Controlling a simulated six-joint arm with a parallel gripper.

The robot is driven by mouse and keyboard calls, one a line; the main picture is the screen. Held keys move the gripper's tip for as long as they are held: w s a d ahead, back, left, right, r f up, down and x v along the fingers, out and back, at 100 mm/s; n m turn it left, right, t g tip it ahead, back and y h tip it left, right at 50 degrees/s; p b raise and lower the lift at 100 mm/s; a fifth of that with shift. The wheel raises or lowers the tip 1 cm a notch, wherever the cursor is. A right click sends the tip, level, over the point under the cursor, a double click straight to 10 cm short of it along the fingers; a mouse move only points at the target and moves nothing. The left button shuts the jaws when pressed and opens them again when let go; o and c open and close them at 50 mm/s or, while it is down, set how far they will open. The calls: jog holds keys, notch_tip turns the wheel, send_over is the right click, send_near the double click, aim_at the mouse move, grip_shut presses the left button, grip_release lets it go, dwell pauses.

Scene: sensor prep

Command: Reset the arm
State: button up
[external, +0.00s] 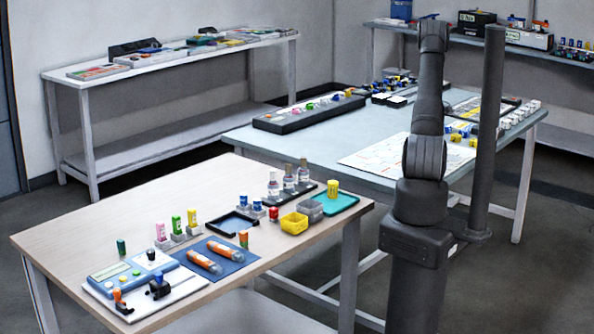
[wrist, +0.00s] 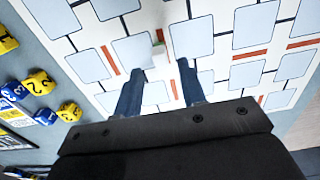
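My arm (external: 425,145) stands upright on its dark pedestal in the external view, in front of the blue-grey table. My gripper is not distinguishable there. In the wrist view my gripper (wrist: 159,82) shows two blue-grey fingers held apart above a white printed sheet (wrist: 145,92) with pale blue boxes, black lines and red bars. No object is clearly held. The sheet also shows on the table in the external view (external: 374,158).
Yellow and blue numbered blocks (wrist: 40,82) lie beside the sheet. A dark post (external: 490,130) stands right of my arm. The wooden table (external: 75,240) holds bottles, vials, trays and a yellow bin (external: 294,223). A long dark rack (external: 290,122) lies on the blue-grey table (external: 255,142).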

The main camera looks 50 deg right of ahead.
notch_tip(320, 180, up, 7)
notch_tip(320, 180, down, 11)
jog(key=shift+f, duration=0.1)
notch_tip(320, 180, up, 4)
jog(key=shift+f, duration=0.2)
jog(key=s+r, duration=0.7)
jog(key=s, duration=0.5)
jog(key=w+a+f+n, duration=0.1)
jog(key=w+a+n, duration=0.4)
jog(key=w+a, duration=1.4)
jog(key=w+a+f+n, duration=0.1)
jog(key=w+a+n, duration=0.2)
jog(key=a, duration=0.8)
jog(key=w+a+f+n, duration=0.1)
jog(key=w+a+n, duration=0.2)
jog(key=a, duration=0.9)
jog(key=w, duration=0.2)
jog(key=shift+w+a, duration=0.25)
jog(key=shift+w, duration=0.05)
